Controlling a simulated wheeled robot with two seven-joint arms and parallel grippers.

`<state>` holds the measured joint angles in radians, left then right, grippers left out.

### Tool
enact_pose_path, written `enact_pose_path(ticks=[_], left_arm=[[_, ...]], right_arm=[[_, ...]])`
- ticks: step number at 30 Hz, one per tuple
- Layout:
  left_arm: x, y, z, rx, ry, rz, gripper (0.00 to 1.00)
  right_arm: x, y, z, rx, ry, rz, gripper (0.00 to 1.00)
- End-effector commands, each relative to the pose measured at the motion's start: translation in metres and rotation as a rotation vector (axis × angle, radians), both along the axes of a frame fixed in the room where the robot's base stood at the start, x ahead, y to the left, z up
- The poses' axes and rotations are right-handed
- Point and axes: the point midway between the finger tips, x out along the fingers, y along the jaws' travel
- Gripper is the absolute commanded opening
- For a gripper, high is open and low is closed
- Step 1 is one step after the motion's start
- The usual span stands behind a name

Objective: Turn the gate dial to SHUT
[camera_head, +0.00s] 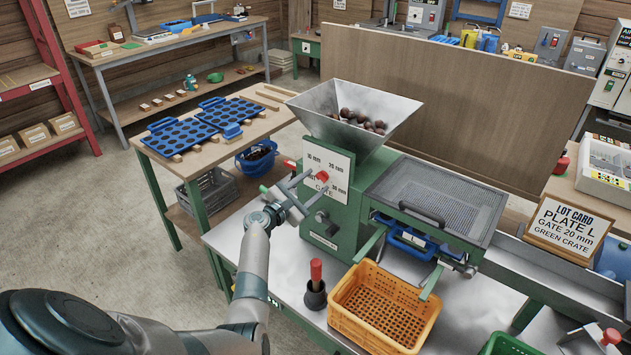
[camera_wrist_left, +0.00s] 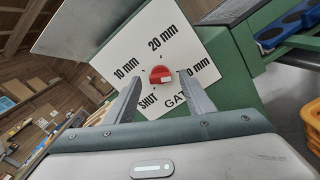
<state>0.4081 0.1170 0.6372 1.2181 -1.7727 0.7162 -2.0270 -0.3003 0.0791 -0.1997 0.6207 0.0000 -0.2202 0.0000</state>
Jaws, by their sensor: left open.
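The gate dial is a red knob (camera_head: 322,177) on the white plate (camera_head: 327,167) on the side of the green machine. It also shows in the left wrist view as a red knob (camera_wrist_left: 160,75), with the marks 10 mm, 20 mm and SHUT around it and another mark partly covered by a finger. I cannot tell which mark it points to. My left gripper (camera_head: 308,187) is open in front of the plate. In the left wrist view its fingers (camera_wrist_left: 161,82) stand either side of the knob; I cannot tell whether they touch it. My right gripper is not in view.
A steel hopper (camera_head: 312,103) with chestnuts sits above the plate. A yellow crate (camera_head: 345,313) and a red-handled tool in a black cup (camera_head: 315,297) stand below on the bench. A lot card (camera_head: 562,228) reads PLATE L, GATE 20 mm, GREEN CRATE.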

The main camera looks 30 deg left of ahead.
Motion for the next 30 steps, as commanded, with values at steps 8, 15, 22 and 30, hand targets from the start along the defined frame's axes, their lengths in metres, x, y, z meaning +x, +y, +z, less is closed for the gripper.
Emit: enact_pose_path(ticks=[8, 15, 22, 30], left_arm=[[0.0129, -0.0016, 0.0003, -0.001, 0.000, -0.001, 0.48], [0.0130, -0.0017, 0.0002, 0.000, 0.000, -0.001, 0.48], [0.0128, -0.0017, 0.0002, 0.000, 0.000, -0.001, 0.07], [0.0126, -0.0018, -0.0008, -0.007, 0.002, -0.003, 0.07]], right_arm=[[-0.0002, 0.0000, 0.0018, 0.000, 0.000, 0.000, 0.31], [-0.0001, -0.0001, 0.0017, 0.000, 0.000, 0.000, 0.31], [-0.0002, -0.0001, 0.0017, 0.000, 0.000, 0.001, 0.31], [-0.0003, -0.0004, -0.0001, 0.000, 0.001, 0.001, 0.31]])
